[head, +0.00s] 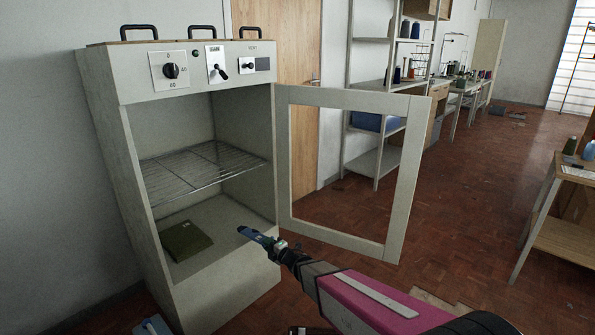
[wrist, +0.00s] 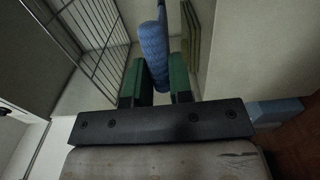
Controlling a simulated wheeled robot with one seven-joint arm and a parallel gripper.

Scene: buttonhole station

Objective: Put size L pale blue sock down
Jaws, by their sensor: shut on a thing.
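A blue sock (head: 257,239) is held at the tip of my gripper (head: 281,246), at the front opening of the cabinet, over its lower floor. In the wrist view my gripper (wrist: 154,85) has its green fingers on both sides of the rolled or folded blue sock (wrist: 154,50), and it is shut on it. No size mark can be read on the sock. The sock appears to be just above the cabinet floor (head: 215,225); whether it touches cannot be told.
The grey cabinet (head: 115,150) has its framed door (head: 400,185) swung open to the right. A wire rack (head: 200,170) spans above the floor. A folded green cloth (head: 186,241) lies at the floor's left. A blue item (head: 152,327) is low at the left. Floor space lies to the right.

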